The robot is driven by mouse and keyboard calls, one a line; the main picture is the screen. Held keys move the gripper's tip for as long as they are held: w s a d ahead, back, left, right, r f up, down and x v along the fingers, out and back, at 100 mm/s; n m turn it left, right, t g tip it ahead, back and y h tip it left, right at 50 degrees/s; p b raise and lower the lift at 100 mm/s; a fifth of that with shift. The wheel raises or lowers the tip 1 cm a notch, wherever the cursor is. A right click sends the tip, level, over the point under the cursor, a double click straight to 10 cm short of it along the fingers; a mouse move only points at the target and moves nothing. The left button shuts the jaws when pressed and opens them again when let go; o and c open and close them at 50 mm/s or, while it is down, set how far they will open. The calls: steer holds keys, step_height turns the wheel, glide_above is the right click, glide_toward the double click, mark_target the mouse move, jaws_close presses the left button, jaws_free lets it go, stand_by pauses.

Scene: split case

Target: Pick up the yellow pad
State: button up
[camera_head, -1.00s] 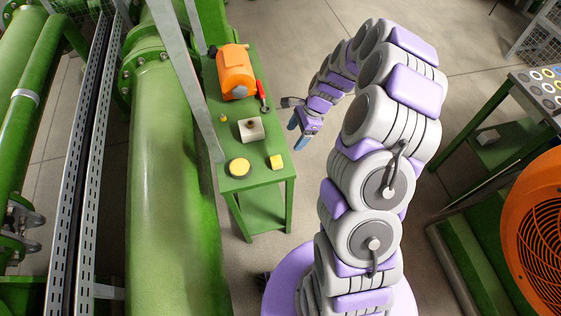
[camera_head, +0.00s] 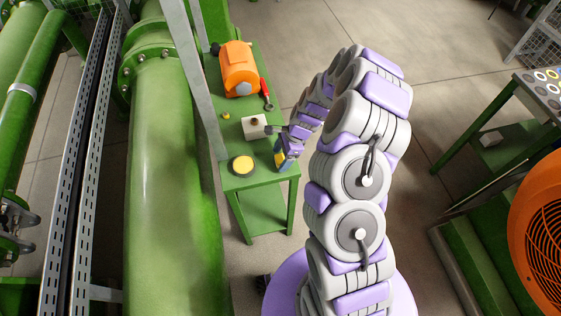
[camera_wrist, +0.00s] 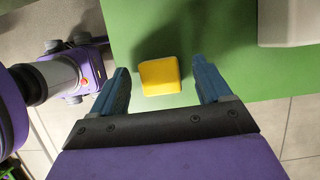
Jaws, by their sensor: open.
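The yellow pad (camera_wrist: 160,76) is a small rounded square block on the green table (camera_wrist: 250,70), near its edge. In the wrist view it lies between my two blue fingers, with clear gaps on both sides. My gripper (camera_wrist: 161,82) is open and empty, pointing down over the pad. I cannot tell how high the fingertips are above the table. In the head view my gripper (camera_head: 283,164) is at the table's right edge and covers most of the pad (camera_head: 278,158).
A yellow disc with a dark rim (camera_head: 243,165) lies left of the pad. A white block with a knob (camera_head: 253,127) stands close behind my gripper. Farther back are an orange motor (camera_head: 239,68) and a red-handled tool (camera_head: 265,90). A large green pipe (camera_head: 165,170) runs along the left.

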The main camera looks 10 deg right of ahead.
mark_target(278, 158)
steer(key=shift+a+f, duration=0.25)
steer(key=shift+a, duration=0.05)
steer(key=shift+d, duration=0.8)
steer(key=c, duration=0.3)
steer(key=shift+d, duration=0.1)
steer(key=c, duration=0.3)
steer(key=shift+a, duration=0.75)
steer(key=c, duration=0.5)
steer(key=shift+d+r, duration=0.1)
steer(key=shift+d, duration=0.35)
steer(key=shift+d+r+p, duration=0.2)
steer(key=shift+r+p, duration=0.1)
steer(key=shift+r, duration=0.3)
step_height(278, 158, up, 3)
steer(key=shift+a+f+p, duration=0.15)
steer(key=shift+f+p, duration=0.05)
steer(key=shift+p, duration=0.25)
steer(key=shift+s+d+r+p, duration=0.2)
steer(key=shift+s+d+p, duration=0.15)
steer(key=shift+s+d, duration=1.5)
steer(key=shift+s+d+r+p, duration=0.15)
steer(key=shift+s+d+p, duration=0.25)
steer(key=shift+s+d, duration=1.4)
steer(key=shift+s+d+r+p, duration=0.3)
steer(key=shift+s+d, duration=0.9)
steer(key=shift+d, duration=1.25)
